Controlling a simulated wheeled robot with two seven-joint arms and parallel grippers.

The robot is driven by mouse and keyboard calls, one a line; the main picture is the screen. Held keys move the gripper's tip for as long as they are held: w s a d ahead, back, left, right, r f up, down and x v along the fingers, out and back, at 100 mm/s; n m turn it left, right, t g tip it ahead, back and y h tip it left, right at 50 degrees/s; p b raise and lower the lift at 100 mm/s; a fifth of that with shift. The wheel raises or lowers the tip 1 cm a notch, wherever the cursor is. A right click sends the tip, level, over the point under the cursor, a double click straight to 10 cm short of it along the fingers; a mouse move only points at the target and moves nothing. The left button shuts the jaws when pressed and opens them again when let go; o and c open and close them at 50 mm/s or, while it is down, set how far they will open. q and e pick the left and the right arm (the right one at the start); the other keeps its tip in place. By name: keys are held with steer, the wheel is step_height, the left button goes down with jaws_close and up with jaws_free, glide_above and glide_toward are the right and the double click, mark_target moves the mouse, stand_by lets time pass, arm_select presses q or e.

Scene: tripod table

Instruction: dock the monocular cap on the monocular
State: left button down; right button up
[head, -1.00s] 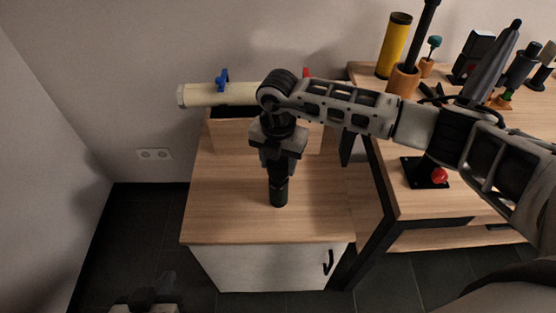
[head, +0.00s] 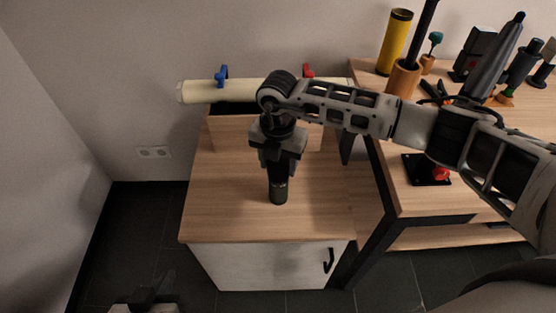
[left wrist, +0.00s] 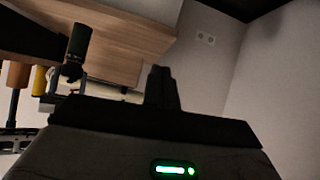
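A dark green cylinder (head: 279,191), which looks like the monocular, is upright over the small wooden cabinet. My right gripper (head: 279,172) points down and is shut on its upper end; I cannot tell whether its lower end touches the cabinet top. The cylinder also shows in the left wrist view (left wrist: 78,42), where the picture is turned over. My left gripper (head: 156,290) is low at the bottom left, apart from the cabinet. Its dark fingers (left wrist: 162,88) stand close together in the left wrist view, with nothing between them. I cannot make out a separate cap.
The cabinet top (head: 225,215) is clear around the cylinder. Behind it, a cream tube (head: 200,93) with blue and red clips lies on a wooden box. On the right table (head: 420,205) stand a yellow cylinder (head: 394,42), a black base (head: 421,170) with a red part, and several tools.

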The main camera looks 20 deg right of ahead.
arm_select(q)
steer(key=shift+r, duration=0.1)
stand_by(0.3)
arm_select(e)
steer(key=shift+r+p, duration=0.75)
steer(key=shift+r, duration=0.2)
step_height(320, 180, up, 3)
steer(key=shift+f+p, duration=0.2)
steer(key=shift+p, duration=0.85)
step_height(320, 180, up, 3)
steer(key=shift+r+p, duration=0.15)
steer(key=shift+p, duration=1.1)
steer(key=shift+r+p, duration=1.2)
steer(key=shift+r, duration=0.45)
arm_select(q)
steer(key=shift+g+y, duration=0.3)
steer(key=r, duration=0.1)
steer(key=a+r, duration=0.1)
steer(key=r, duration=0.2)
steer(key=shift+s+a, duration=0.15)
steer(key=shift+s, duration=0.1)
steer(key=shift+f, duration=0.15)
arm_select(e)
steer(key=shift+a+f, duration=0.1)
